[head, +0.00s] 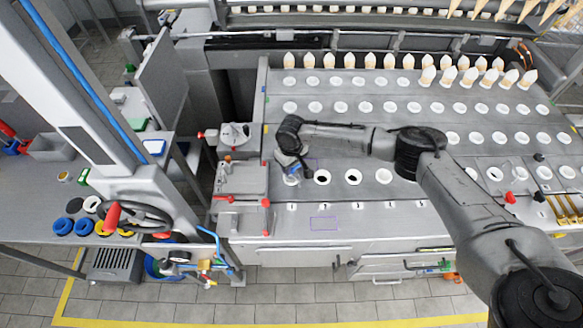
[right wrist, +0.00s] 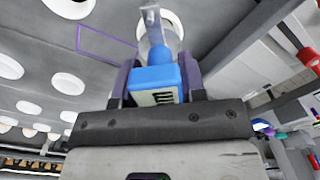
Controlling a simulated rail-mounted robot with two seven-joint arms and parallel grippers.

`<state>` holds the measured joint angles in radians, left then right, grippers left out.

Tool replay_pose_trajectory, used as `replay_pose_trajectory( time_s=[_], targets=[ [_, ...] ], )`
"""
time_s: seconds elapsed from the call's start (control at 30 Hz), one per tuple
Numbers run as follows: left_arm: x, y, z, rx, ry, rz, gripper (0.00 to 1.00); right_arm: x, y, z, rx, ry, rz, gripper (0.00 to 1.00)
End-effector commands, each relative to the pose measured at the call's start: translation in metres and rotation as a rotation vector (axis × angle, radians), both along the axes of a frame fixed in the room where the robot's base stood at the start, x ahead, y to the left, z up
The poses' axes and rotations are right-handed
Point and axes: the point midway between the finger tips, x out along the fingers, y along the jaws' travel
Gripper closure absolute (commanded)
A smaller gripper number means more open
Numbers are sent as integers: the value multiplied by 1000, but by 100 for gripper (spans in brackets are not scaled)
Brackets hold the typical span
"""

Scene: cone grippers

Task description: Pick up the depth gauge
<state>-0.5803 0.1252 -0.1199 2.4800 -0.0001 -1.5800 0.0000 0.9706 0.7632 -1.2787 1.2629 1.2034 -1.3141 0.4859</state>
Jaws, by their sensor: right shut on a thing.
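The depth gauge (right wrist: 157,78) has a blue body with a small pale display and a silver metal tip, seen in the right wrist view. My right gripper (right wrist: 155,85) is shut on it, with one purple finger on each side of the blue body. In the head view the right gripper (head: 294,166) is at the left end of the front row of holes, and a little of the blue gauge (head: 292,171) shows there. The tip overlaps a white-rimmed hole (head: 291,180); I cannot tell whether it is inside it. My left gripper is not in view.
The grey plate (head: 330,195) has rows of white-rimmed holes, with cones (head: 451,76) standing along the back. A red-handled fixture (head: 240,180) lies just left of the gripper. A side table (head: 40,185) with coloured rings is farther left.

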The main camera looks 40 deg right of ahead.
Motion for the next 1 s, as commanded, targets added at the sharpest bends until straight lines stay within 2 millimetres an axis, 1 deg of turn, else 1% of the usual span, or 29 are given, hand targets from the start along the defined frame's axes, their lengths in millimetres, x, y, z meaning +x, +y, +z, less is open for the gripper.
replay_pose_trajectory(
  time_s=[0.03, 0.17, 0.37, 0.6, 0.8, 1.0],
  targets=[
    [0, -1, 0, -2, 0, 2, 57, 0, 0, 7, 0, -3, 1, 97],
    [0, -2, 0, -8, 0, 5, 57, 1, -1, 26, 0, -4, 0, 97],
    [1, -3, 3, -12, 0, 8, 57, -22, 3, 39, 0, 0, 2, 97],
    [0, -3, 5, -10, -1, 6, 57, -60, 9, 61, 0, 0, 2, 97],
    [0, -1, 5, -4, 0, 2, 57, -88, 13, 78, -1, 0, 1, 97],
    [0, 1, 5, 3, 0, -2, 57, -106, 17, 90, 0, -1, 0, 97]
  ],
)
